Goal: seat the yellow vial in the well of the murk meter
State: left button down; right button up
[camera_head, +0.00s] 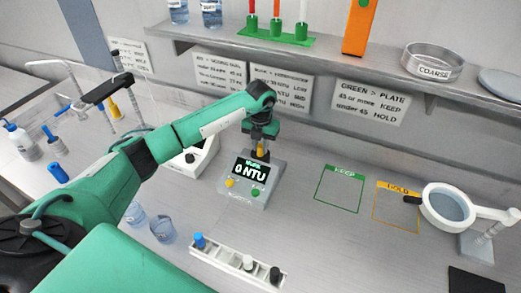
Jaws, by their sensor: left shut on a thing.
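The murk meter (246,186) is a grey box on the counter, with a dark display reading "0 NTU" and a yellow and a green button on its front. My left gripper (261,147) is above the back of the meter and points down. It is shut on the yellow vial (260,150), of which only a small yellow part shows between the fingers. The vial looks upright, at or just above the meter's top. The well is hidden behind the gripper and vial, so I cannot tell whether the vial is inside it. My right gripper is not in view.
A white rack (227,261) with several capped vials stands in front. Clear beakers (162,229) stand at its left. Green KEEP (339,190) and yellow HOLD (397,207) outlines lie to the right, beside a magnifier (447,207). A shelf (330,62) runs behind my arm.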

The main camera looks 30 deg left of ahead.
aim_at(260, 145)
pick_arm(q)
jog(key=shift+f, duration=0.2)
jog(key=shift+f, duration=0.1)
jog(key=c, duration=1.7)
grip_release()
jog(key=o, duration=0.4)
notch_tip(260, 145, up, 7)
jog(key=b, duration=0.2)
jog(key=shift+b, duration=0.3)
jog(key=shift+r, duration=0.4)
